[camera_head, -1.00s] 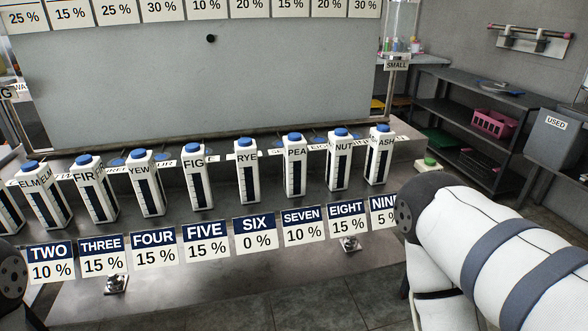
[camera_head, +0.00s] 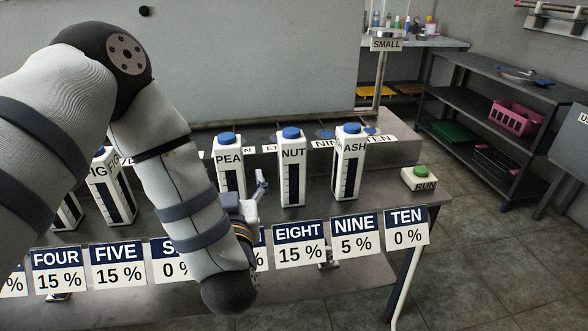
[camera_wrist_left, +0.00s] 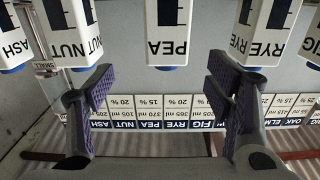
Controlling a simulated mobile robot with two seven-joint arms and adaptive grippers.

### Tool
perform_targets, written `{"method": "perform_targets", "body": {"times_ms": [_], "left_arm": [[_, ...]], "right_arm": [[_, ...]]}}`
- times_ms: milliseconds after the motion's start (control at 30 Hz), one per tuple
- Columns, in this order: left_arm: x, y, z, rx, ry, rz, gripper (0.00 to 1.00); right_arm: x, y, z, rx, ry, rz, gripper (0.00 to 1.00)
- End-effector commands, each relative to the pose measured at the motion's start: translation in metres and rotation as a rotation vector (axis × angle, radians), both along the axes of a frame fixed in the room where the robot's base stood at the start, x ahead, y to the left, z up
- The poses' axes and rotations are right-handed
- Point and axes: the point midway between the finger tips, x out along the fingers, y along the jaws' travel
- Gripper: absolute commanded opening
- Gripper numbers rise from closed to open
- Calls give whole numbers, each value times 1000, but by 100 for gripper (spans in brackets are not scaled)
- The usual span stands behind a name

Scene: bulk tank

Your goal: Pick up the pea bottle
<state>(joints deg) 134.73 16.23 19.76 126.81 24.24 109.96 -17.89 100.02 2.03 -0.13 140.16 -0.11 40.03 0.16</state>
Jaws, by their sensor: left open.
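The pea bottle (camera_head: 229,162), white and square with a blue cap and a dark graduated strip, stands upright on the metal bench. My left arm covers part of its lower left side in the head view. My left gripper (camera_head: 252,198) is open beside the bottle's lower part, one finger showing at its right. In the left wrist view the pea bottle (camera_wrist_left: 168,32) appears upside down, between and ahead of the two open fingers (camera_wrist_left: 160,76). No contact is visible there. My right gripper is not in view.
The nut bottle (camera_head: 291,168) and ash bottle (camera_head: 348,165) stand to the right; the fig bottle (camera_head: 110,188) stands left. In the wrist view, the rye bottle (camera_wrist_left: 264,28) neighbours the pea bottle. Percentage cards (camera_head: 300,243) line the bench front. A RUN button box (camera_head: 419,180) sits at the right end.

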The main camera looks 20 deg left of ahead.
Motion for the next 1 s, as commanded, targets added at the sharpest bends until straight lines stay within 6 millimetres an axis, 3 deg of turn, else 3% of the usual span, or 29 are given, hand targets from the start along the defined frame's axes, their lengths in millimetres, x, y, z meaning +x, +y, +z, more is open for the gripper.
{"method": "perform_targets", "body": {"times_ms": [233, 600, 900, 1000], "left_arm": [[42, 28, 4, 5, -14, 9, 73], [92, 61, 1, 4, -10, 7, 73], [101, 66, 2, 4, -10, 3, 73], [101, 65, 2, 4, -10, 3, 51]], "right_arm": [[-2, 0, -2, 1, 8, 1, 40], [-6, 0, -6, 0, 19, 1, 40], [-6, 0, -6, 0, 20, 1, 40], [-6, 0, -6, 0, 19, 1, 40]]}}
